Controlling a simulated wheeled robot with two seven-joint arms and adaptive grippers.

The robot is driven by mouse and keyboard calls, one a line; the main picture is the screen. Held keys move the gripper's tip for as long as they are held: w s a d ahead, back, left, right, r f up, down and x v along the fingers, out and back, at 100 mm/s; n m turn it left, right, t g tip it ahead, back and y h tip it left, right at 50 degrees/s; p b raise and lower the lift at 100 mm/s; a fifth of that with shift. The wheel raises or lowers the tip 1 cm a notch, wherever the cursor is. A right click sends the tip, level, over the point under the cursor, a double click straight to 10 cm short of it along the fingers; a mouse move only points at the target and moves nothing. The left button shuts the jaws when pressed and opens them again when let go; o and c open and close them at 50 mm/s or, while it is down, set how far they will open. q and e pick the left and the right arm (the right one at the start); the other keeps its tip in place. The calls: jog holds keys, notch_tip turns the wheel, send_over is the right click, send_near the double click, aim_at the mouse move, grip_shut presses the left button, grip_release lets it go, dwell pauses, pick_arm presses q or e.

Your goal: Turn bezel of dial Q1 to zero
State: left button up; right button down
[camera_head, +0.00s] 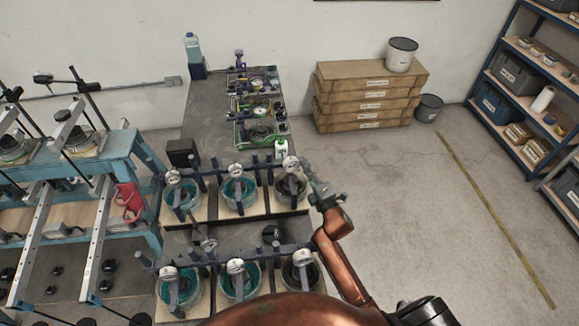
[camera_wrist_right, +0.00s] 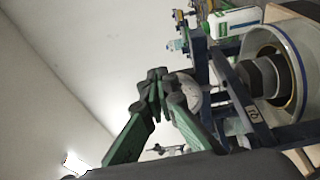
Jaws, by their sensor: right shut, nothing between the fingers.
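Dial Q1 (camera_head: 291,163) is a small round pale-faced gauge on the dark bar over the back-right ring station of the bench. In the right wrist view a tag reading Q1 (camera_wrist_right: 252,112) is on the dark frame, and the dial (camera_wrist_right: 190,95) shows partly behind my fingers. Its face, needle and zero mark cannot be read. My right gripper (camera_head: 308,168) is just right of the dial in the head view. In the wrist view its green fingers (camera_wrist_right: 158,84) are shut with nothing between them. Whether they touch the bezel cannot be told. My left gripper is not in view.
Similar dials (camera_head: 236,171) stand over neighbouring teal-lined rings, with another row in front. A white-and-green bottle (camera_head: 281,149) stands close behind dial Q1. Green-framed devices (camera_head: 258,132) sit farther back. The floor (camera_head: 420,190) right of the bench is clear.

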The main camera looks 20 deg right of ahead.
jog(key=s+f+p, duration=0.1)
jog(key=s+f, duration=0.2)
jog(key=s, duration=0.3)
notch_tip(320, 180, up, 5)
jog(key=a+n+b, duration=0.1)
jog(key=n+b, duration=0.4)
jog(key=n, duration=0.1)
jog(key=w+b, duration=0.1)
jog(key=w, duration=0.5)
jog(key=shift+w+a+r+g, duration=0.2)
jog(key=shift+w+r+g, duration=0.05)
jog(key=shift+r+g, duration=0.05)
